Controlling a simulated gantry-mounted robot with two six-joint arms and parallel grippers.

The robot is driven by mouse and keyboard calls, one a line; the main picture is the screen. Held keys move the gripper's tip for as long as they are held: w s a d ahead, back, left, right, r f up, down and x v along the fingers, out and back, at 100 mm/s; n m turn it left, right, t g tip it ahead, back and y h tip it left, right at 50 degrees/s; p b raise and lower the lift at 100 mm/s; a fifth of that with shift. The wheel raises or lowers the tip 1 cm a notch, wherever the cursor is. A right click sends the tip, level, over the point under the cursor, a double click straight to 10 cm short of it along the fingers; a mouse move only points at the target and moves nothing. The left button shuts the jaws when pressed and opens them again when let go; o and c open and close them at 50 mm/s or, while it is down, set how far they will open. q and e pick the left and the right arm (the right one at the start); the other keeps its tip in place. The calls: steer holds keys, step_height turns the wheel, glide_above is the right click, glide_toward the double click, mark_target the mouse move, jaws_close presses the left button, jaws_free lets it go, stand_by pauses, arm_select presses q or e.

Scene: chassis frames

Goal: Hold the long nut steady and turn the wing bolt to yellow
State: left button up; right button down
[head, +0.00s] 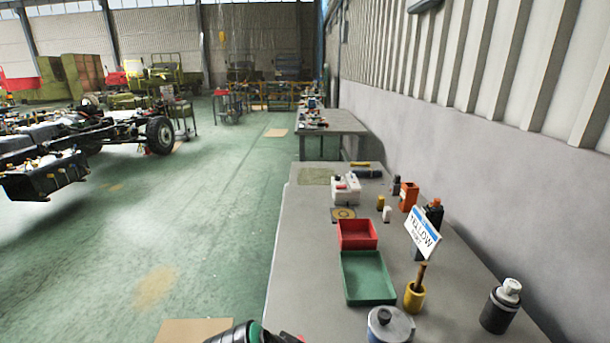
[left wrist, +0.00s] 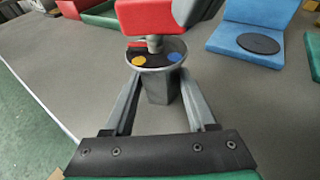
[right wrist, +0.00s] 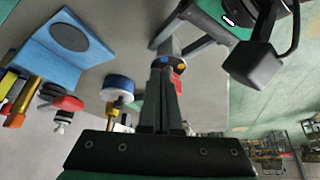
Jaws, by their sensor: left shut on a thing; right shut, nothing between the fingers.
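The long nut (left wrist: 157,88) is a grey hexagonal post, upright between the fingers of my left gripper (left wrist: 158,92), which is shut on it. A dark disc (left wrist: 154,56) on top carries a yellow dot, a blue dot and a red pointer or mark toward the left. The wing bolt (left wrist: 150,15) has a red wing on a grey shank above the disc. My right gripper (right wrist: 162,72) is shut and empty beside the red wing (right wrist: 178,86); whether it touches cannot be told. In the head view, a sign (head: 422,232) reads YELLOW.
The bench holds a green tray (head: 368,299), a red tray (head: 357,247) and a grey-and-black canister (head: 500,307). A blue stand (left wrist: 250,30) with a dark disc is behind the nut. A yellow pot (head: 414,300) stands beside the green tray. A wall borders the right.

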steer(key=shift+s+a, duration=0.1)
steer(key=shift+s, duration=0.15)
arm_select(q)
steer(key=o, duration=1.1)
steer(key=shift+c, duration=0.2)
steer(key=v, duration=1.2)
steer(key=shift+s+r, duration=0.1)
